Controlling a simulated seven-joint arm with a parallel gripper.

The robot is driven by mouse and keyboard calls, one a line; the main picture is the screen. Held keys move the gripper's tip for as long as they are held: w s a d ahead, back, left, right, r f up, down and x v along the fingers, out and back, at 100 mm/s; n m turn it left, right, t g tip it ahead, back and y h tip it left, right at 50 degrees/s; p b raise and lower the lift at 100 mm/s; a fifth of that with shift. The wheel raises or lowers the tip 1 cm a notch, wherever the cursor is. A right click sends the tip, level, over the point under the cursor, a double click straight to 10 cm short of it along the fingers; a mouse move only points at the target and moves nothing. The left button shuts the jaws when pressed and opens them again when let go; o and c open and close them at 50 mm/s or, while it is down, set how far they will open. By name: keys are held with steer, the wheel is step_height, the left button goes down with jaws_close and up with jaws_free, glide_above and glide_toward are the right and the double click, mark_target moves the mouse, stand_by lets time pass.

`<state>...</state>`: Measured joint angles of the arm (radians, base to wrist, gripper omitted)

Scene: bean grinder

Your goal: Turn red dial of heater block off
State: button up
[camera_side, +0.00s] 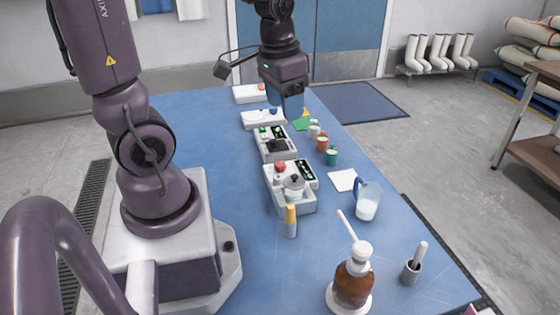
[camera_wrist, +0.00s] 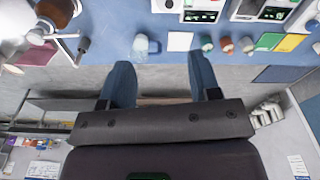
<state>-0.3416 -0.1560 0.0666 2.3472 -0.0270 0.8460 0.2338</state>
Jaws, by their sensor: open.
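Two white units in the side view carry reddish dials. The nearer unit (camera_side: 290,205) has a red dial (camera_side: 280,166), a dark panel and a small lidded pot (camera_side: 293,187). The farthest unit (camera_side: 244,95) has an orange-red dial (camera_side: 262,87). I cannot tell for certain which is the heater block. My gripper (camera_side: 285,102) is above the far part of the row, with its blue fingers apart and nothing seen between them. The wrist view also shows my gripper (camera_wrist: 162,82) open. Unit panels are partly cut off at the top there; no red dial is clear.
Between those units stand a green-dial unit (camera_side: 276,145) and a blue-dial unit (camera_side: 258,120). Several small cups (camera_side: 322,144), a beaker (camera_side: 367,203) and a brown bottle (camera_side: 353,280) stand right of the row and nearby. A yellow-topped stick (camera_side: 290,220) stands in front. The left tabletop is mostly clear.

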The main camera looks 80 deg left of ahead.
mark_target(280, 164)
steer(key=w+a+f+m+g, duration=0.1)
steer(key=w+a+f+m, duration=0.2)
steer(key=a+f+m, duration=0.8)
steer(key=f, duration=0.4)
steer(key=f+n, duration=0.1)
steer(key=f, duration=0.3)
steer(key=a+f+n, duration=0.1)
steer(key=f, duration=0.3)
steer(key=shift+s+a, duration=0.1)
steer(key=shift+s, duration=0.15)
steer(key=c, duration=0.9)
